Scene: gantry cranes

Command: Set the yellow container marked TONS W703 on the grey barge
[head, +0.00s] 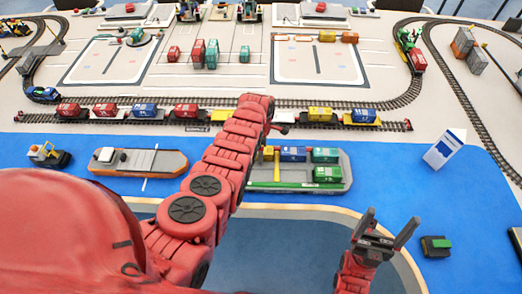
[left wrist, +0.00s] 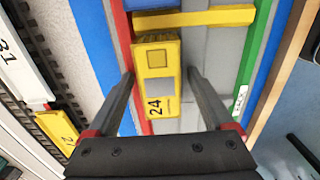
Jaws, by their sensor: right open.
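In the left wrist view a yellow block marked 24 (left wrist: 157,85) lies between the fingers of my open left gripper (left wrist: 160,78), with a gap at the right finger. No TONS W703 lettering is legible. The block is over the grey deck of a vessel with red and green edges, beside a yellow beam (left wrist: 195,18). In the head view this seems to be the barge (head: 260,186) carrying blue (head: 293,153) and green (head: 326,155) containers; my left fingers are hidden there. Yellow containers also stand on the train (head: 320,113). My right gripper (head: 390,226) is open and empty at lower right.
An orange-edged vessel (head: 138,162) lies left of my left arm on the blue water. A white sign (head: 444,149) and a small dark-and-green object (head: 436,246) are at right. Train tracks run behind the barge. Open water lies between the barge and the sign.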

